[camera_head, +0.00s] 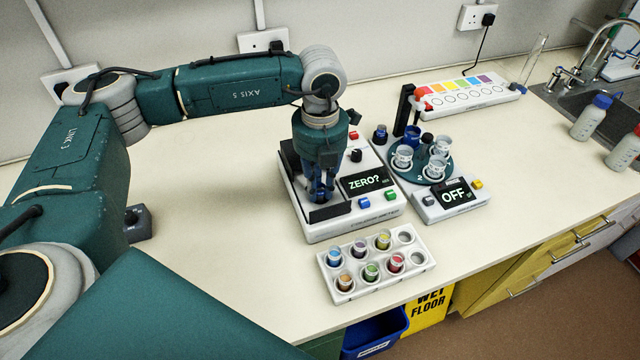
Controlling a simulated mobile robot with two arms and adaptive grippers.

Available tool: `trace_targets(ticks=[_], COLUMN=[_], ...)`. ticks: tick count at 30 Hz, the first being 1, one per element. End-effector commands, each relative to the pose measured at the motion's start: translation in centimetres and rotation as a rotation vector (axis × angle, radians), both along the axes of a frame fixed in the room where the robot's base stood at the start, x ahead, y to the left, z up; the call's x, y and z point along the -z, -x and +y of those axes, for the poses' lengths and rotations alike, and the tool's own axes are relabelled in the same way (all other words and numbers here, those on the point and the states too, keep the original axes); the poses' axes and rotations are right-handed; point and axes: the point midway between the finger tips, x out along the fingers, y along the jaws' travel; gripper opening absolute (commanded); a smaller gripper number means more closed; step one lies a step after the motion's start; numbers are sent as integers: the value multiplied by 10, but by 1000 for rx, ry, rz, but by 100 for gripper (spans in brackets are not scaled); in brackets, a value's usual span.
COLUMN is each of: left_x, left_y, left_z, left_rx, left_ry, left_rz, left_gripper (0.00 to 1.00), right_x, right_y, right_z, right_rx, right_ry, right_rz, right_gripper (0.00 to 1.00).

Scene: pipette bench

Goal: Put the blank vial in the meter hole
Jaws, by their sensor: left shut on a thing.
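The meter (350,219) is a white box on the bench with a dark display (367,181) reading "ZERO?". My left gripper (320,194) points straight down over the left part of the meter's top. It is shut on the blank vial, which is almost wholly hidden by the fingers. The meter hole is hidden under the gripper, so I cannot tell how deep the vial sits. The white vial rack (345,295) stands in front of the meter, with several coloured vials and two empty places at its right end. My right gripper is not in view.
A device with a round teal carousel (424,178) of vials and a display reading "OFF" (455,194) stands right of the meter. A colour-strip block (465,97) lies behind it. Bottles (590,117) and a sink are at the far right. The bench left of the rack is clear.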

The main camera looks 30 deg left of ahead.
Motion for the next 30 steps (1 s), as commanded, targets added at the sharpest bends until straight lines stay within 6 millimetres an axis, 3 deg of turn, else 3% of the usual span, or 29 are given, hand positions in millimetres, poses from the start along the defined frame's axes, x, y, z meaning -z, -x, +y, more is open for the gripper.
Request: trace_targets(ticks=[7,8,11,20,24,25,30], left_x=[8,7,6,5,-6,-6,-41], left_y=[0,0,0,0,0,-1,-2], left_z=[0,0,0,0,0,0,-1], left_rx=[0,0,0,0,0,0,0], left_ry=[1,1,1,0,0,1,3], left_rz=[-1,-1,-1,0,-1,-4,-8], left_gripper=[1,20,37,37,37,37,37], right_x=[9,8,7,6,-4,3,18], right_y=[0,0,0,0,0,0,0], right_z=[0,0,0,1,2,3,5], right_rx=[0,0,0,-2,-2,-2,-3], right_ry=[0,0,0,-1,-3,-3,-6], right_rz=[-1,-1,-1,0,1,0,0], right_gripper=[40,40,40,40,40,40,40])
